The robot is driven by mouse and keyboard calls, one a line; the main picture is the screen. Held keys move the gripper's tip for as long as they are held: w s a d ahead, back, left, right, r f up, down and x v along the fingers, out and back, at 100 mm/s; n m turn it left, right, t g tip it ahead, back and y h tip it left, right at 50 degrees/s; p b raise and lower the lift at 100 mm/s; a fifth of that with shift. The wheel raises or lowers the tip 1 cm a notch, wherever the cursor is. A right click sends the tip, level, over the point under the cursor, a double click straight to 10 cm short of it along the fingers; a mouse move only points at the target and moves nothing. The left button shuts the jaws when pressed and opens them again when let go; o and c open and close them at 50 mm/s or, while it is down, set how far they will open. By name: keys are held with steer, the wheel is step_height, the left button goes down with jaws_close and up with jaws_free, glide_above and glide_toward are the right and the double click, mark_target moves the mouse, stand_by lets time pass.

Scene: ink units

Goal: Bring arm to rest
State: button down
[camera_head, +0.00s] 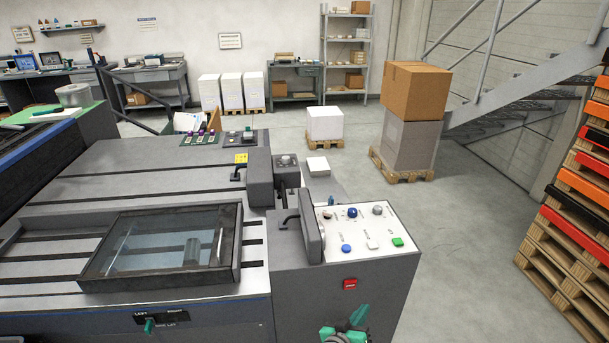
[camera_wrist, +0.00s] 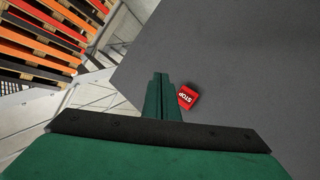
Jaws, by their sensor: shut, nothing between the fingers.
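My gripper (camera_head: 356,317) shows at the bottom of the head view, green, in front of the grey machine's front panel and below the red stop button (camera_head: 350,284). In the wrist view my gripper (camera_wrist: 158,77) has its two green fingers together with nothing between them. The red stop button, marked STOP, also shows in the wrist view (camera_wrist: 188,96), just right of the fingers. I cannot tell how far the fingertips are from the panel. Most of my arm is out of view.
The grey machine (camera_head: 90,187) fills the left and middle, with a sloped control panel (camera_head: 375,222) on its right corner. Stacked pallets (camera_head: 567,255) stand at the right. A carton (camera_head: 415,88) sits on a pallet load near the stairs (camera_head: 530,92). The floor between is clear.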

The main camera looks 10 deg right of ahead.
steer(key=s+a+f+n+t+y, duration=0.1)
steer(key=s+a+f+y, duration=0.25)
steer(key=s+a, duration=0.6)
steer(key=s+a+f+n+t+y, duration=0.1)
steer(key=s+a+f+n+y, duration=0.2)
steer(key=s+a, duration=0.65)
steer(key=s+a+r+y, duration=0.1)
steer(key=s+r, duration=0.3)
steer(key=s, duration=0.4)
steer(key=s+a+r+m+t+y, duration=0.1)
steer(key=s+r, duration=0.3)
steer(key=s, duration=0.4)
steer(key=s+a+r+t+y, duration=0.1)
steer(key=s+r, duration=0.3)
steer(key=s, duration=0.3)
steer(key=shift+s+a+r, duration=0.4)
